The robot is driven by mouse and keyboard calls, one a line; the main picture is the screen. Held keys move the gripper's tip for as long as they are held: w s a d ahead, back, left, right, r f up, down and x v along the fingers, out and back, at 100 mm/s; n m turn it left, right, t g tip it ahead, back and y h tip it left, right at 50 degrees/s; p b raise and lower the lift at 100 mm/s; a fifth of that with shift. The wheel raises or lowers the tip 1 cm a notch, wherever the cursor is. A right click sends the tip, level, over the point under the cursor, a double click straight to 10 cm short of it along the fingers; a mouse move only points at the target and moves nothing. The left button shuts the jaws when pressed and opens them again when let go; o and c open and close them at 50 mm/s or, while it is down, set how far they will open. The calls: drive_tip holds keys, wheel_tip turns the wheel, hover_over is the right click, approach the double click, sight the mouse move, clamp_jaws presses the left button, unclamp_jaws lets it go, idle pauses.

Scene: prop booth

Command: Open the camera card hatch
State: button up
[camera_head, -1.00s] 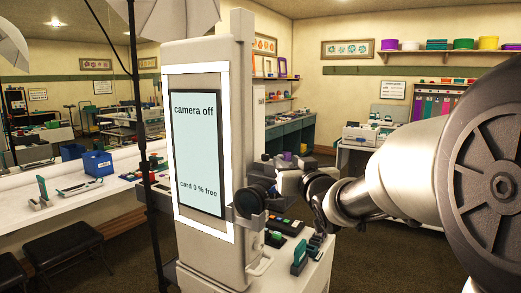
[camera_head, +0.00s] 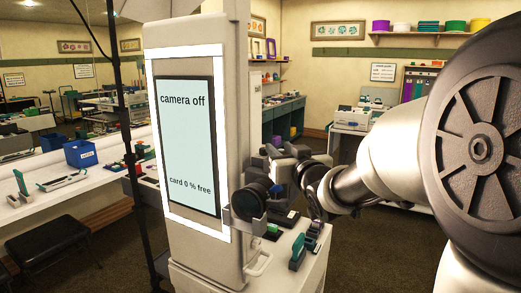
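The photo booth cabinet (camera_head: 195,245) stands left of centre. Its lit screen (camera_head: 186,145) reads "camera off" and "card 0 % free". The card hatch cannot be made out clearly; the cabinet's right side is narrow in view and partly behind my gripper. A pale loop-like handle (camera_head: 259,264) shows low at the cabinet's right side. My gripper (camera_head: 246,208) is at the cabinet's right edge, above that handle, near the screen's lower end. Whether it touches the cabinet, and whether its fingers are apart, cannot be told. I see nothing held.
A small white stand (camera_head: 312,270) with green and dark items (camera_head: 298,252) is right of the cabinet, below my arm. A dark light stand (camera_head: 131,150) rises just left of the cabinet. A long white counter (camera_head: 85,190) and black stool (camera_head: 55,243) are farther left.

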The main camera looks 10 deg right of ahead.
clamp_jaws()
